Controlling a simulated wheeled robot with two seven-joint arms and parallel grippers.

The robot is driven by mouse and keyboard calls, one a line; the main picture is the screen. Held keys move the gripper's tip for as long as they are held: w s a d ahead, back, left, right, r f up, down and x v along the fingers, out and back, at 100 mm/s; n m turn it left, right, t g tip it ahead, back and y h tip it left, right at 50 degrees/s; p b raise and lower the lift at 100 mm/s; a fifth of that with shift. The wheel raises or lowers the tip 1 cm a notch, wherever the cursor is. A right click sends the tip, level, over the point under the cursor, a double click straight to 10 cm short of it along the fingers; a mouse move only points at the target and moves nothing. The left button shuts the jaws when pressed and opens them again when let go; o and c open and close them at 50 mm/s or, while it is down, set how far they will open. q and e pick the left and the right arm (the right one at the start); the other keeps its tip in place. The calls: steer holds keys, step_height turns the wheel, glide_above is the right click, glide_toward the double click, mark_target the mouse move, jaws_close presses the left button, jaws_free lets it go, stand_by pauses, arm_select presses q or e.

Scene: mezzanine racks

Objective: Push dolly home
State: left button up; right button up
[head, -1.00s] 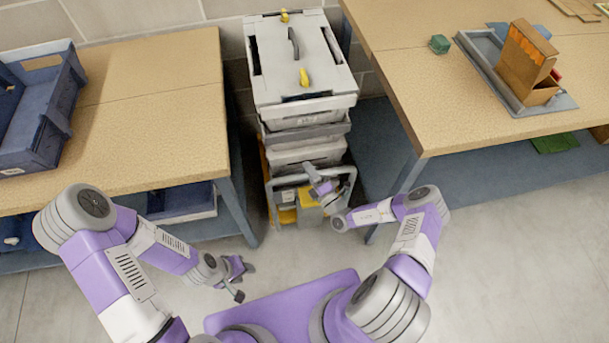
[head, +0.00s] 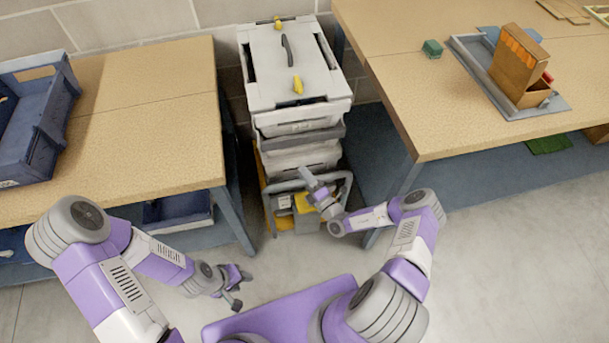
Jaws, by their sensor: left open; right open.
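The dolly (head: 268,211) stands on the floor in the gap between two workbenches, against the wall. It has a grey tube handle at its front and yellow parts low down. A stack of grey crates with a lidded top crate (head: 302,62) stands on it. My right gripper (head: 309,181) is at the dolly's front handle, in front of the lower crates. I cannot tell whether it touches the handle. My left gripper (head: 240,287) is open and empty over the floor, in front of the left bench.
The left bench (head: 150,120) carries a blue crate (head: 38,130). Bench legs flank the dolly closely. Floor at the front right (head: 510,250) is clear.

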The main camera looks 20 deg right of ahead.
steer(key=p+v, duration=0.1)
steer(key=v, duration=0.6)
steer(key=shift+s, duration=0.15)
